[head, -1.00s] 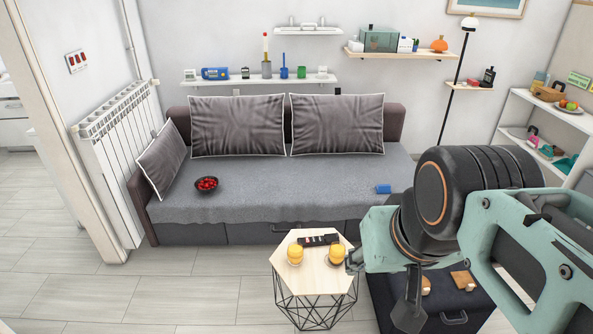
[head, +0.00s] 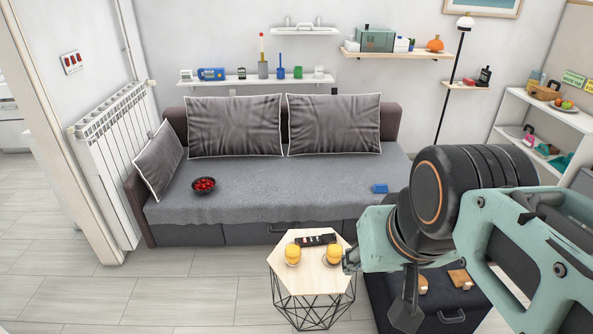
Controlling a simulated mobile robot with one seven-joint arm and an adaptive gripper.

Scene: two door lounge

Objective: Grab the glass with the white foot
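Two glasses with orange-yellow contents stand upright on the small hexagonal wooden-top table (head: 311,262). One is the left glass (head: 292,254), the other the right glass (head: 334,254). At this size I cannot tell which has a white foot. My gripper (head: 352,262) is only partly seen, a dark tip just right of the right glass; the rest is hidden behind my arm. I cannot tell whether it touches the glass or how its fingers stand.
A dark remote-like object (head: 316,240) lies behind the glasses on the table. A grey sofa (head: 270,190) with a bowl of red fruit (head: 204,186) and a blue item (head: 380,188) stands behind. A dark ottoman (head: 440,303) is at the right. Floor at the left is clear.

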